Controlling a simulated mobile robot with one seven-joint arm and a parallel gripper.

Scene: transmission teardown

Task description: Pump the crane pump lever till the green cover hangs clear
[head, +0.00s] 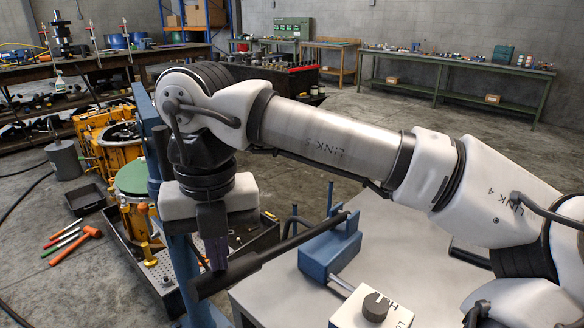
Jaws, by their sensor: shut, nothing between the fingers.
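The crane pump lever (283,246) is a dark bar with a thick black grip, slanting from lower left up to the blue pump block (330,252). My gripper (214,262) points down, its fingers shut and empty, with the tips at the lever's grip end. The tips look to touch or overlap the grip; I cannot tell which. The green cover (131,178) is a round disc at the left, on or just above a yellow housing (138,215). The blue crane post partly hides it, and no gap beneath shows clearly.
A white box with a black knob (376,307) stands near the pump. Orange-headed and other hand tools (75,245) lie on the floor at left, near a black tray (86,199). Workbenches (455,85) line the back wall. The middle floor is clear.

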